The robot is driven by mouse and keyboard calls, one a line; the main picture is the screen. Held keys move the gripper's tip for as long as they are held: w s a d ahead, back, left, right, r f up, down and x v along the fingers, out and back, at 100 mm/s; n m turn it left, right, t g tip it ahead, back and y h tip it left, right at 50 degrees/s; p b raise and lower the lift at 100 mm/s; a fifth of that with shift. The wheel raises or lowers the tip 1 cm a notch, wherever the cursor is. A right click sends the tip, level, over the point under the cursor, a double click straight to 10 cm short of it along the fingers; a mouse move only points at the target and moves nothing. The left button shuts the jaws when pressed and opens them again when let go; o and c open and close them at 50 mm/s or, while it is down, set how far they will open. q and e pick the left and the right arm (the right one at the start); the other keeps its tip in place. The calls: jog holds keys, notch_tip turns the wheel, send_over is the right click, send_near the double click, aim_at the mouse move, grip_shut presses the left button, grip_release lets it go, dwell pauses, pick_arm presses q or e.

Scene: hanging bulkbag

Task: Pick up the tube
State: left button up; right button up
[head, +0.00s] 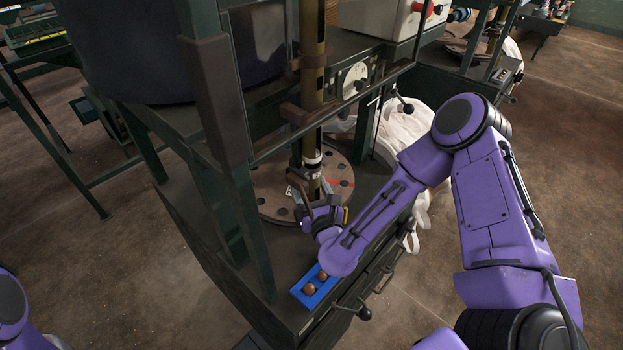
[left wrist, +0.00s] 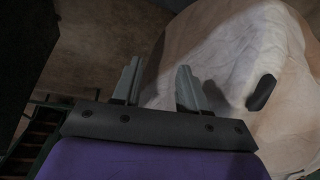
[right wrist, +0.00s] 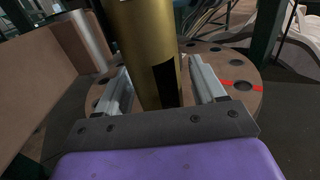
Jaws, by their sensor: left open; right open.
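The tube (right wrist: 147,45) is a brass-coloured upright cylinder with a black patch low on its side. In the right wrist view it stands between the two fingers of my right gripper (right wrist: 160,85), which is open around it. I cannot tell whether either finger touches it. In the head view my right gripper (head: 315,200) is low at the brass column (head: 313,188), above the round plate, partly hidden by its own wrist. My left gripper (left wrist: 157,82) is open and empty in the left wrist view, near a pale bulk bag (left wrist: 225,60); it is out of the head view.
A round brown plate with holes (head: 270,195) and a red mark lies under the column. A dark green machine frame (head: 235,190) stands left of the arm. A blue tray (head: 312,290) with brown round items sits at the bench's front. Handles stick out from the bench front.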

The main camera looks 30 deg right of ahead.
jog(key=shift+w+d, duration=0.1)
jog(key=shift+w, duration=0.2)
jog(key=c, duration=1.2)
